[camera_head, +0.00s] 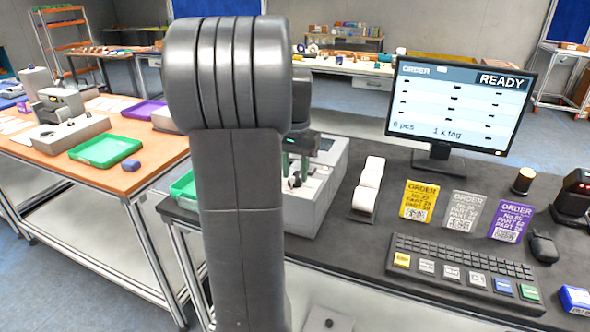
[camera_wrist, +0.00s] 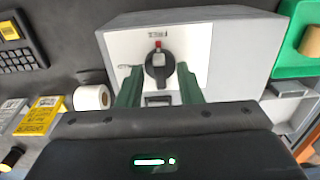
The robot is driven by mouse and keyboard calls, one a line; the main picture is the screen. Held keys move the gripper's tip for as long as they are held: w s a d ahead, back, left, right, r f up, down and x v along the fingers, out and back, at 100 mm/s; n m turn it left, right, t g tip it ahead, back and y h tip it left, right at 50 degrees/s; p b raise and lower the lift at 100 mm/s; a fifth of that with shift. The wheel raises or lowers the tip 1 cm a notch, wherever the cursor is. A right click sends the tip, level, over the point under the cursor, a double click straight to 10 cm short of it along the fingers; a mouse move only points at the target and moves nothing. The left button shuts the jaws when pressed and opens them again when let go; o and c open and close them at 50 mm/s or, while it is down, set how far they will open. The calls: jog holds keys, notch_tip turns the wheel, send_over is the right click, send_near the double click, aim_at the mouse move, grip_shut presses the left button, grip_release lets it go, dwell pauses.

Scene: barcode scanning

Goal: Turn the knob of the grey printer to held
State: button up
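The grey printer (camera_head: 325,185) stands on the dark bench, partly hidden behind my arm in the head view. In the wrist view its grey body (camera_wrist: 235,45) has a white panel with a dark round knob (camera_wrist: 158,73). The knob has a light grey block on its upper part, with a small red mark just above. A small label (camera_wrist: 158,35) sits above it, too small to read. My gripper (camera_wrist: 158,75) is open, its green fingers on the left and right of the knob with gaps visible. The green fingers (camera_head: 294,165) also show over the printer in the head view.
A white roll (camera_wrist: 91,97) lies beside the printer. Order cards (camera_head: 419,201), a keyboard (camera_head: 462,272) and a monitor (camera_head: 462,105) reading READY stand to the right. A green tray (camera_wrist: 300,38) is at the printer's other side.

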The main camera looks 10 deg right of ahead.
grip_shut()
jog(key=shift+r+n+p, duration=0.1)
jog(key=shift+n+p, duration=0.25)
jog(key=shift+n, duration=0.05)
jog(key=shift+n+p, duration=0.75)
jog(key=shift+n, duration=0.15)
jog(key=n+p, duration=0.2)
jog(key=n, duration=0.1)
jog(key=shift+n, duration=0.3)
jog(key=n+p, duration=0.2)
jog(key=n, duration=0.4)
jog(key=n+p, duration=0.1)
jog(key=n, duration=0.4)
jog(key=shift+n+p, duration=0.3)
jog(key=shift+p, duration=0.05)
